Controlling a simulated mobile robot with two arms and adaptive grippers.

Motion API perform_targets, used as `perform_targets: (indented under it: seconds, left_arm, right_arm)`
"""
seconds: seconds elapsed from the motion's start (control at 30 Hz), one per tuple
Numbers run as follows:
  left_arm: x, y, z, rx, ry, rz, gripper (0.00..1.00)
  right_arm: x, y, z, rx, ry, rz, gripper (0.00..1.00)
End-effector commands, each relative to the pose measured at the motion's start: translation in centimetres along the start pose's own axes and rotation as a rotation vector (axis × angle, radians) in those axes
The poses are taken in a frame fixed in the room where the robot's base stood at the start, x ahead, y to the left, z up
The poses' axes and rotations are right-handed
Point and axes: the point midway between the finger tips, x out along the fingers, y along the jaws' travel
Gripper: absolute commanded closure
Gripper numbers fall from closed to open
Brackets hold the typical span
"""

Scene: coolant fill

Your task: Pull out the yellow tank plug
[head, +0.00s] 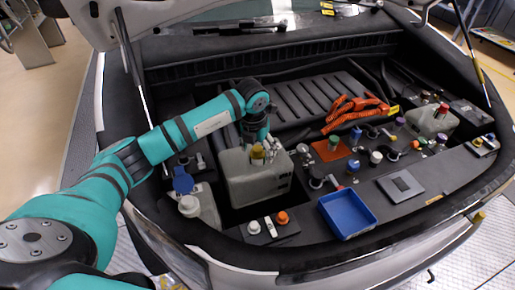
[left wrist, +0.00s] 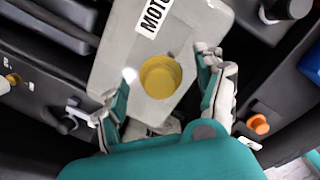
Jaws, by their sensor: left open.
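The yellow tank plug (head: 257,153) sits in the top of a grey tank (head: 262,187), in the left half of the open engine bay. In the left wrist view, the plug (left wrist: 160,77) is a round yellow cap, and the tank top (left wrist: 195,25) carries a label starting "MOTO". My left gripper (head: 265,146) is above the tank, close to the plug. In the left wrist view, its open fingers (left wrist: 160,80) stand on either side of the plug with gaps showing. I cannot tell how high they are above the tank top. My right gripper does not show.
The raised hood's edge is above my left arm.

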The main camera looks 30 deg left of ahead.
Motion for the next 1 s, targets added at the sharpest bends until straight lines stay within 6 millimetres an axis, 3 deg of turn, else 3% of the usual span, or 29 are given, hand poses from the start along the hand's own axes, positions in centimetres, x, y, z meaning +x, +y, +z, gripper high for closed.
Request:
perform_targets:
  seconds: [0.37,0.83,0.87,1.0]
  left_arm:
    - [0.68,0.00,-0.03,0.000,0.000,0.001,0.28]
    - [0.62,0.01,-0.01,0.000,0.000,0.001,0.88]
    - [0.62,0.01,-0.01,0.000,0.000,0.001,0.62]
    - [0.60,0.02,0.00,0.000,0.000,0.001,0.78]
  right_arm:
    - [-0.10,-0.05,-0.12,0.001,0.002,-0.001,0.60]
    - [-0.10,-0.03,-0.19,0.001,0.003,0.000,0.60]
    - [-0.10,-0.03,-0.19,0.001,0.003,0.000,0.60]
    - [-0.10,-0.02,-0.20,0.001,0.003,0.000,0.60]
